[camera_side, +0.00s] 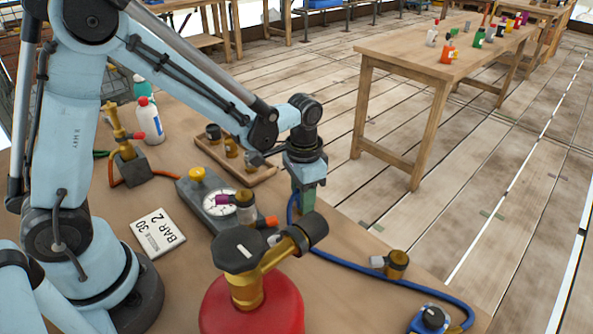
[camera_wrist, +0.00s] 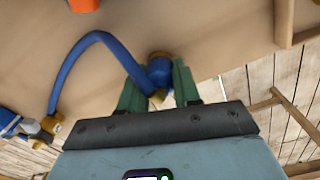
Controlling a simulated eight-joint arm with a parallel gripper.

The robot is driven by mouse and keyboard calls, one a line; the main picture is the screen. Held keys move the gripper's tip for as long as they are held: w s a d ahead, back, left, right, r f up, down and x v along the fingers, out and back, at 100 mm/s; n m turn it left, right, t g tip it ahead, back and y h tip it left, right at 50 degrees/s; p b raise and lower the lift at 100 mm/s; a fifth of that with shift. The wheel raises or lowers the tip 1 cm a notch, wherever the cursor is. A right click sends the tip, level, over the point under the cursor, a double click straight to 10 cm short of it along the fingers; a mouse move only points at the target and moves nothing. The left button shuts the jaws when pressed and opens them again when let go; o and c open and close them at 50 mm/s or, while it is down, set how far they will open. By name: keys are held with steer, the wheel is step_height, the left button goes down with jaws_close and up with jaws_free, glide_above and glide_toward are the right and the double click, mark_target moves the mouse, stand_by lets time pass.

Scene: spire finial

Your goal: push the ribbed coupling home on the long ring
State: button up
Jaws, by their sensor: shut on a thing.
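My gripper (camera_side: 305,205) points down near the table's edge. Its green fingers show in the wrist view (camera_wrist: 158,92). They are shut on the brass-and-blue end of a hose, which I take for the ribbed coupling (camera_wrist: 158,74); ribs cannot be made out. The blue hose (camera_side: 355,259) runs from the fingers to the right along the table; it arcs left in the wrist view (camera_wrist: 85,48). In the side view the held end is mostly hidden by the fingers. I cannot tell which fitting bears the long ring, or whether the coupling touches one.
A red cylinder (camera_side: 252,306) with a brass valve and black outlet (camera_side: 314,228) stands in front. A gauge block (camera_side: 221,204), a white card (camera_side: 157,232) and a wooden tray (camera_side: 254,177) lie left of my gripper. A brass fitting (camera_side: 396,264) stands right, inside the hose's curve.

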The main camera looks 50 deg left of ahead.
steer(key=shift+r, duration=0.1)
steer(key=shift+r, duration=0.6)
step_height(320, 180, up, 2)
steer(key=shift+r, duration=0.15)
steer(key=s+d+r, duration=0.7)
steer(key=d, duration=0.2)
steer(key=shift+s+r, duration=0.15)
steer(key=shift+s, duration=0.05)
steer(key=s+a+r, duration=0.6)
steer(key=a+r, duration=0.2)
steer(key=a, duration=0.2)
steer(key=shift+r, duration=0.35)
steer(key=shift+f, duration=0.2)
steer(key=shift+f, duration=2.75)
